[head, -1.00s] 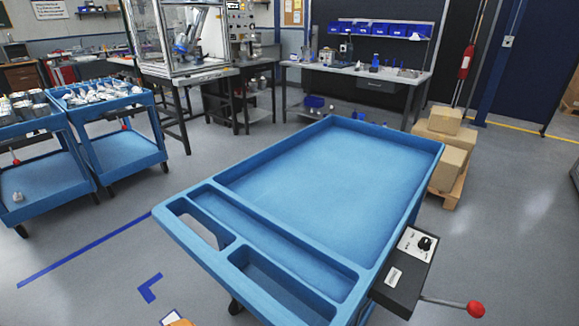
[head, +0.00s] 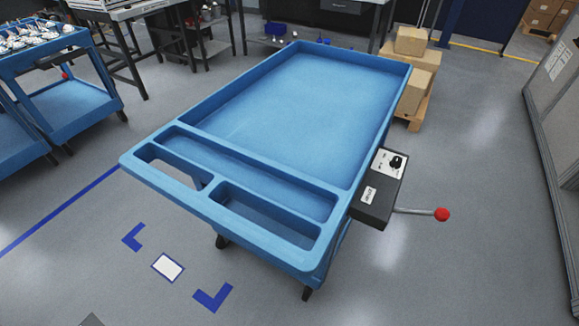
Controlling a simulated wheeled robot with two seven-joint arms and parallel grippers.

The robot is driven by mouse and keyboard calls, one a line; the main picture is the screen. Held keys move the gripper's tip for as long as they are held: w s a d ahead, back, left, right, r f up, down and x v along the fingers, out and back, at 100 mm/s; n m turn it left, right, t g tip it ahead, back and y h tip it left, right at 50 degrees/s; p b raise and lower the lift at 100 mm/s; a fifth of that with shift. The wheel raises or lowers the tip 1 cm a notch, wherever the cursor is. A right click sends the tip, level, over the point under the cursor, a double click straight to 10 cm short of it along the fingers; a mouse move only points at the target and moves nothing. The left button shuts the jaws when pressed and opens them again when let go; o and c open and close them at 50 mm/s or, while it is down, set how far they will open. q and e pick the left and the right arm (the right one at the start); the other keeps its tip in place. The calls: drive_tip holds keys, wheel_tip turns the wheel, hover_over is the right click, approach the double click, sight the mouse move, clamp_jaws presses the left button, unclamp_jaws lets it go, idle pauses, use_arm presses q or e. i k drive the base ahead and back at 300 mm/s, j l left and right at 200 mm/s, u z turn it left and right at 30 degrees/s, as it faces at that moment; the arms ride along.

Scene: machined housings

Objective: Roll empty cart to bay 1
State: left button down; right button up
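The empty blue cart (head: 352,188) stands in the middle of the head view, its large tray (head: 300,105) bare. Its near end has a handle slot and two smaller recesses. A black control box (head: 378,190) with a knob and a red-ended lever (head: 442,214) sits on its right side. Blue corner marks (head: 213,298) and a white floor label (head: 168,267) lie on the floor in front of the cart. No bay number is readable. Neither of my grippers shows.
Cardboard boxes (head: 412,90) on a pallet stand behind the cart's right side. A grey panel (head: 553,110) is at the right edge. The floor right of the cart (head: 480,180) is clear.

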sight(280, 159)
drive_tip(key=k+z, duration=0.35)
drive_tip(key=k, duration=0.15)
drive_tip(key=k+l+z, duration=0.35)
drive_tip(key=k, duration=0.15)
drive_tip(key=i+j, duration=0.35)
drive_tip(key=i, duration=0.1)
